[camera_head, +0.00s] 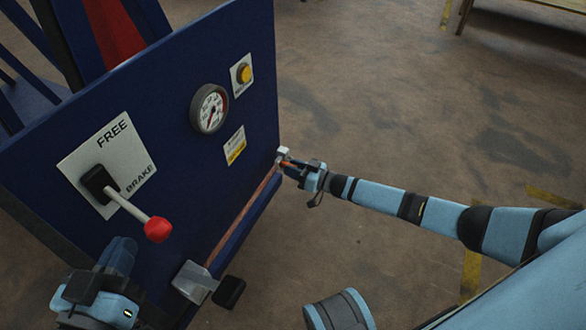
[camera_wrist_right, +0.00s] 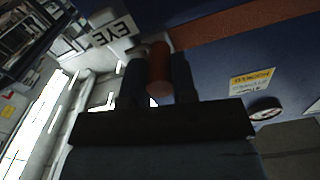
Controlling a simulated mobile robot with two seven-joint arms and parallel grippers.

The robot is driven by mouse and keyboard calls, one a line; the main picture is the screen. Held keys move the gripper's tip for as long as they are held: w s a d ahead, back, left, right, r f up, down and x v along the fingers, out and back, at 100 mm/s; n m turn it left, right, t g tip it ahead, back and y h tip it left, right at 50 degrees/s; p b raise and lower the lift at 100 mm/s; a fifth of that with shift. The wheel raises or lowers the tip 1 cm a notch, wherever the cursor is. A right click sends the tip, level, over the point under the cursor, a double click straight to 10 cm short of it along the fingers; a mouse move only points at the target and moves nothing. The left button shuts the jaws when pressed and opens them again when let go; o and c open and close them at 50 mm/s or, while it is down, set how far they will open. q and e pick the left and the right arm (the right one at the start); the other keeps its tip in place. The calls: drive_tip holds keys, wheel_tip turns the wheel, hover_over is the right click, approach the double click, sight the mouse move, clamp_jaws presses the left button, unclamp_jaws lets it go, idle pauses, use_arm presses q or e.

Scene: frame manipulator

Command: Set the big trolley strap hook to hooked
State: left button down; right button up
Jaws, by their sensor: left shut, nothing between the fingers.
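The big trolley's dark blue panel (camera_head: 170,110) fills the left of the head view. A brown-orange strap (camera_head: 240,218) runs along its lower part to the right edge, where a small pale bracket (camera_head: 283,151) sits. The strap also shows in the right wrist view (camera_wrist_right: 240,22). My right gripper (camera_head: 288,163) is at that edge, its fingers shut around an orange-red hook grip (camera_wrist_right: 158,68). A plate reading EYE (camera_wrist_right: 115,30) is close by. Whether the hook's tip is in the eye is hidden. My left gripper (camera_head: 118,258) is shut and empty, low before the panel.
A red-knobbed lever (camera_head: 157,229) on a FREE/BRAKE plate sticks out above my left gripper. A gauge (camera_head: 209,108), a yellow button (camera_head: 244,74) and a grey-black pedal (camera_head: 205,284) are on the trolley. The floor to the right is open.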

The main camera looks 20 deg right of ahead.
use_arm(q)
drive_tip(key=shift+w+f, duration=0.1)
use_arm(e)
drive_tip(key=o, duration=0.4)
drive_tip(key=shift+w+d, duration=0.2)
drive_tip(key=shift+d, duration=0.05)
drive_tip(key=shift+o, duration=0.2)
drive_tip(key=shift+s, duration=0.1)
drive_tip(key=shift+s+d, duration=0.2)
drive_tip(key=shift+s, duration=0.1)
use_arm(q)
drive_tip(key=r+p, duration=0.1)
drive_tip(key=s+n+p, duration=0.1)
drive_tip(key=p, duration=0.1)
drive_tip(key=r+n+p, duration=0.1)
drive_tip(key=shift+s+d+r+p, duration=0.25)
drive_tip(key=shift+d+r+p, duration=0.05)
drive_tip(key=shift+d, duration=0.05)
use_arm(e)
drive_tip(key=v, duration=1.3)
